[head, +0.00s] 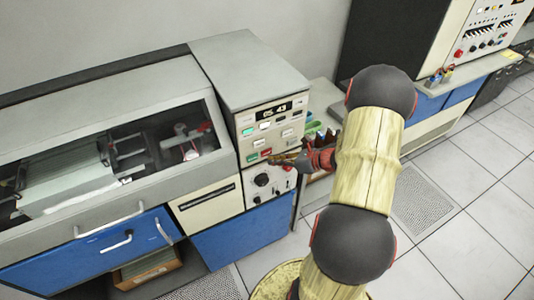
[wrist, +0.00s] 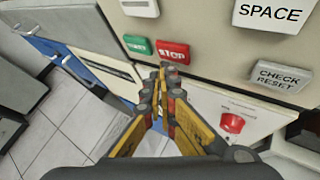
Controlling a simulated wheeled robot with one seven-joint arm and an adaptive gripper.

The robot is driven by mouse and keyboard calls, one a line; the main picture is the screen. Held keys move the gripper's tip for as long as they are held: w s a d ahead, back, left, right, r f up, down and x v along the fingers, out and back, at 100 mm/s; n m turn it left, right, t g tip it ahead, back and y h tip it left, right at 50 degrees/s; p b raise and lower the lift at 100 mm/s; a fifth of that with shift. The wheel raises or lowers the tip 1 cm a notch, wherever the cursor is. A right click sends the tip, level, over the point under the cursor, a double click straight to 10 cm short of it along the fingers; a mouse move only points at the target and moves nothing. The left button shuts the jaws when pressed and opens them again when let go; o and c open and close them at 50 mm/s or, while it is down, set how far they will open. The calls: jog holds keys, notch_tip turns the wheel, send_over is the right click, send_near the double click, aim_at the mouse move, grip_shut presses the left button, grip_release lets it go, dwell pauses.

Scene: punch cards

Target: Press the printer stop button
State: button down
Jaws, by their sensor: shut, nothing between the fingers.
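The red stop button (wrist: 173,52), labelled STOP, is on the printer's cream front panel in the wrist view. The green start button (wrist: 138,44) is just left of it. In the head view the stop button (head: 266,152) shows small on the panel, close to my gripper (head: 277,158). My gripper is shut and empty. In the wrist view its fingertips (wrist: 164,68) point at the panel, at the lower edge of the stop button. I cannot tell whether they touch it.
The SPACE button (wrist: 268,14) and CHECK RESET button (wrist: 281,77) are to the right. A red knob (wrist: 232,122) is on the lower panel. A machine with a clear cover (head: 110,160) stands left. Tiled floor (head: 470,210) is free at the right.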

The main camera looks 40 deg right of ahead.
jog(key=shift+w, duration=0.2)
dwell(0.3)
jog(key=shift+w+d, duration=0.1)
jog(key=shift+w, duration=0.15)
jog(key=shift+w+d, duration=0.1)
jog(key=shift+w, duration=0.3)
dwell(0.8)
jog(key=shift+s, duration=0.15)
jog(key=shift+s+a, duration=0.2)
jog(key=shift+s, duration=0.5)
jog(key=s, duration=0.2)
jog(key=s+a+p, duration=0.1)
jog(key=s, duration=0.1)
jog(key=shift+s+a, duration=0.1)
jog(key=shift+s, duration=0.3)
dwell(0.9)
